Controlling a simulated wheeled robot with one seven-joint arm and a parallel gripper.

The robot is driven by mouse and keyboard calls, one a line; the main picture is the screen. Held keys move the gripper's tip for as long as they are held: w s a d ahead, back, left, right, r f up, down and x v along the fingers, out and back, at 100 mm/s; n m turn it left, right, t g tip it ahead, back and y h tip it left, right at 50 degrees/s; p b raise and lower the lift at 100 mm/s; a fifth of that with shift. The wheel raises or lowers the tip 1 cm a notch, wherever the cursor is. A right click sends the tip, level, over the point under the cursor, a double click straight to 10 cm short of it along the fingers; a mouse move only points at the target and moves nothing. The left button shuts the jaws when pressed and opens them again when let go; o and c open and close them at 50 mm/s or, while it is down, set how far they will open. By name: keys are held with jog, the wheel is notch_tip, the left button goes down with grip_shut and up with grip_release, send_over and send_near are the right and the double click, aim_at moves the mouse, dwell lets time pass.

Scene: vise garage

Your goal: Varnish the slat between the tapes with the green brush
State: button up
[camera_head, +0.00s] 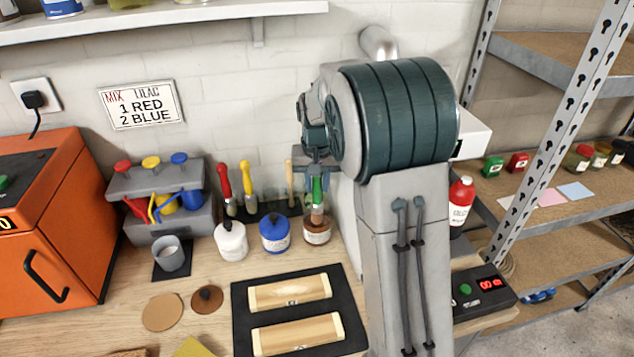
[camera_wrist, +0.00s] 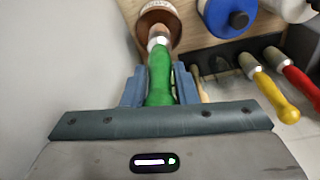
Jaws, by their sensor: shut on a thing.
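My gripper (camera_head: 316,176) is shut on the green handle of the green brush (camera_wrist: 159,75). The brush points down, with its bristle end at the mouth of a brown varnish jar (camera_head: 317,233); how deep the bristles sit is hard to tell. The jar also shows at the top of the wrist view (camera_wrist: 160,15). Two pale wooden slats, an upper one (camera_head: 290,293) and a lower one (camera_head: 297,334), lie on a black mat (camera_head: 240,318) on the bench. Their ends look paler, like tape bands, and each has a small dark mark near its lower middle edge.
A blue-lidded jar (camera_head: 275,234) and a white jar (camera_head: 231,241) stand left of the varnish jar. A rack behind holds a red brush (camera_head: 224,183) and a yellow brush (camera_head: 246,183). A brown lid (camera_head: 207,299) and a cork disc (camera_head: 163,312) lie left of the mat.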

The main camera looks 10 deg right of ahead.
dwell(0.4)
jog(key=shift+r+p, duration=2.5)
jog(key=shift+r, duration=1)
jog(key=shift+f, duration=0.1)
